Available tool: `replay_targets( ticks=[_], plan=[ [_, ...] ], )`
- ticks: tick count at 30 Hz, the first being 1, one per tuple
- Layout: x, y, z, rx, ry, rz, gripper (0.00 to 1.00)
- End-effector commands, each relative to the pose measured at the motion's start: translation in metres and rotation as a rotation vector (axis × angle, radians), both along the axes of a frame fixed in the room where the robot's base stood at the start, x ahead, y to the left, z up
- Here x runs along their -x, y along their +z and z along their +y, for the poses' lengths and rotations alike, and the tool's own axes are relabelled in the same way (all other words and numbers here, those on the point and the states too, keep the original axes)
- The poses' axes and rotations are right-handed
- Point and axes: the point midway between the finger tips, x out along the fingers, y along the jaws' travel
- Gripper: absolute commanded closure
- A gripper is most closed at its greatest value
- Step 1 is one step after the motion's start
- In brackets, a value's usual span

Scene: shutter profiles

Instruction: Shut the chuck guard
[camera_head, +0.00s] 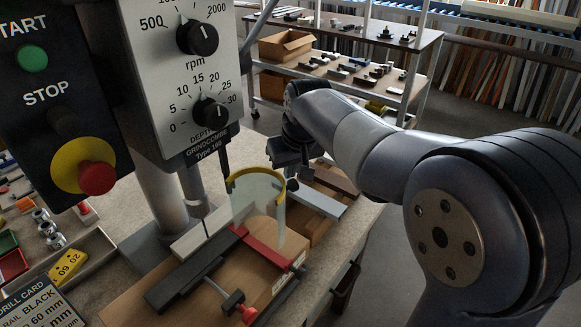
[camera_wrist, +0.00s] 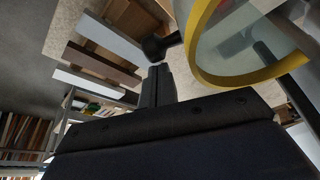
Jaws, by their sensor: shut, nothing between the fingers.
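The chuck guard (camera_head: 257,205) is a clear curved shield with a yellow rim, below the drill press head. In the wrist view its yellow rim (camera_wrist: 215,75) fills the upper right. A black knob (camera_wrist: 160,47) stands out beside the rim; it also shows at the guard's right edge in the head view (camera_head: 292,184). My gripper (camera_wrist: 158,72) is shut and empty, its fingertips close to the knob; I cannot tell whether they touch. In the head view my gripper (camera_head: 296,168) is just behind the guard, its fingertips partly hidden.
The drill press control box (camera_head: 185,70) stands left of the guard. Below it are a red bar (camera_head: 265,250), a black vise bar (camera_head: 195,270) and a wooden block. Profiles (camera_head: 318,202) lie right of the guard. A shelf rack (camera_head: 350,70) stands behind.

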Motion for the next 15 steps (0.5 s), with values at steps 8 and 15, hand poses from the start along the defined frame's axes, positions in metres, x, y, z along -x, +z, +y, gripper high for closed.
replay_targets(
  ticks=[8,15],
  plan=[
    [0.007,0.0,-0.001,0.001,-0.049,0.0,1.0],
    [0.017,-0.001,-0.001,0.001,-0.116,0.0,1.0]
  ],
)
